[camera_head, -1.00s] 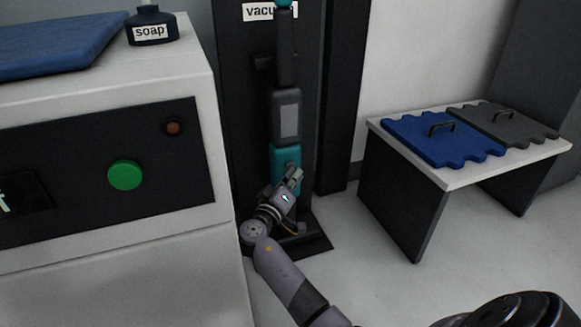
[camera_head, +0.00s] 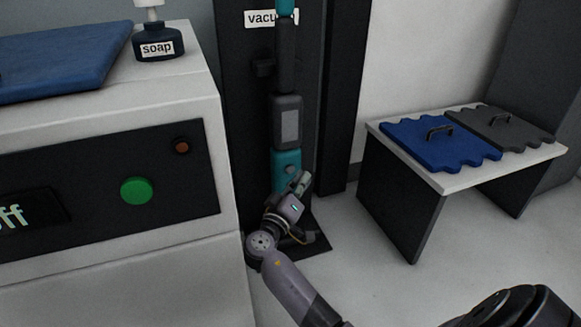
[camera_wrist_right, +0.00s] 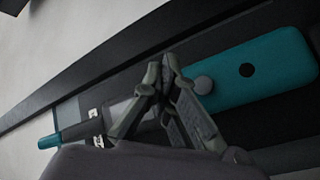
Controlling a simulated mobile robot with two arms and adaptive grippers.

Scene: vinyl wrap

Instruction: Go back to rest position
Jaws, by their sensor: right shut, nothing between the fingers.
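My right gripper (camera_head: 301,182) is in front of the lower part of the vacuum in the head view. In the right wrist view my right gripper (camera_wrist_right: 166,72) has its fingertips together with nothing between them. The vacuum (camera_head: 287,115) is dark grey and teal and stands upright against a black panel under a "vacu..." label, partly covered by the gripper. Its teal body (camera_wrist_right: 265,72) lies behind the fingers in the right wrist view; I cannot tell whether they touch. My left gripper is in neither current view.
A white machine (camera_head: 190,90) with a green button (camera_head: 136,190) stands close on the left. A soap bottle (camera_head: 157,43) and a blue slab (camera_head: 60,62) are on top. At right, a low table (camera_head: 455,182) holds blue (camera_head: 425,152) and grey (camera_head: 490,122) panels. Floor between is clear.

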